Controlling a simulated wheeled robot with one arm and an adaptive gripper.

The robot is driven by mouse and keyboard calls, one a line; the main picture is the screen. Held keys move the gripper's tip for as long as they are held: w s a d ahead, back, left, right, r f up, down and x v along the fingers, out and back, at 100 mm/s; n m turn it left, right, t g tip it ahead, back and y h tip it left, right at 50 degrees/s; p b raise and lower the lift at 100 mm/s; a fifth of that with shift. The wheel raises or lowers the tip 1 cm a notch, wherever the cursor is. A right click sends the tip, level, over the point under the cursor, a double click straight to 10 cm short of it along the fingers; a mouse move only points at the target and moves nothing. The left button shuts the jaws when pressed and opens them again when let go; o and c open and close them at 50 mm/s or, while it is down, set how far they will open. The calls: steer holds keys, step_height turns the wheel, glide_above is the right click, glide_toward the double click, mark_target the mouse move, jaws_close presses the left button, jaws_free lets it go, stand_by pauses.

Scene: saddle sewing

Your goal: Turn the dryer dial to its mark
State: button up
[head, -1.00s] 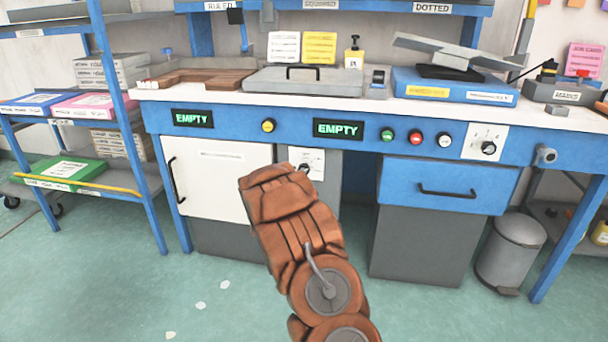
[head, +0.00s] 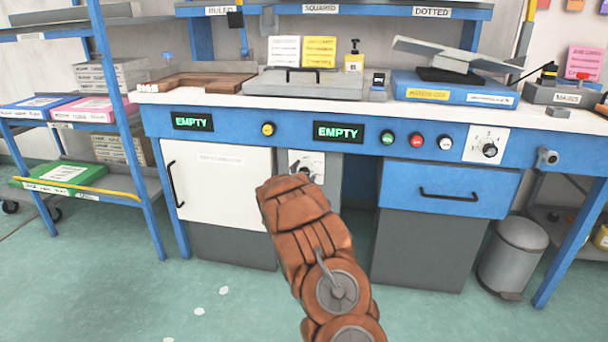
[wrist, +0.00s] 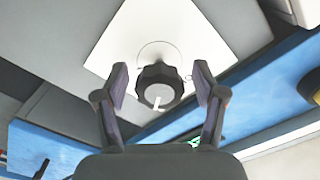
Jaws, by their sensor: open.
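A black round dial (wrist: 158,88) with a light grey face and a white pointer line sits on a white plate (wrist: 125,50) in the wrist view. The pointer line runs toward the picture's bottom, slightly left. My gripper (wrist: 161,78) is open, with one finger on each side of the dial and a gap visible on both sides. In the head view the white plate (head: 293,158) shows on the grey panel beside the white cabinet door. My brown arm covers its lower part and hides my gripper there. The plate's markings are too small to read.
The blue bench front (head: 240,131) overhangs the panel. A white cabinet door (head: 222,190) with a black handle is to the left, a blue drawer (head: 447,187) to the right. Another dial (head: 489,150) is farther right. Two green displays read EMPTY (head: 338,132).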

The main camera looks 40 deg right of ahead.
steer(key=shift+c, duration=0.2)
steer(key=c, duration=1.1)
steer(key=shift+r+n+p, duration=0.15)
steer(key=shift+n+p, duration=0.15)
steer(key=shift+p, duration=0.7)
steer(key=n+p, duration=0.4)
steer(key=p, duration=0.1)
steer(key=shift+r+n, duration=0.1)
steer(key=shift+n, duration=0.2)
steer(key=n+p, duration=0.4)
steer(key=shift+s, duration=0.1)
steer(key=shift+f+n+p, duration=0.3)
steer(key=shift+n+p, duration=0.9)
steer(key=shift+n, duration=0.1)
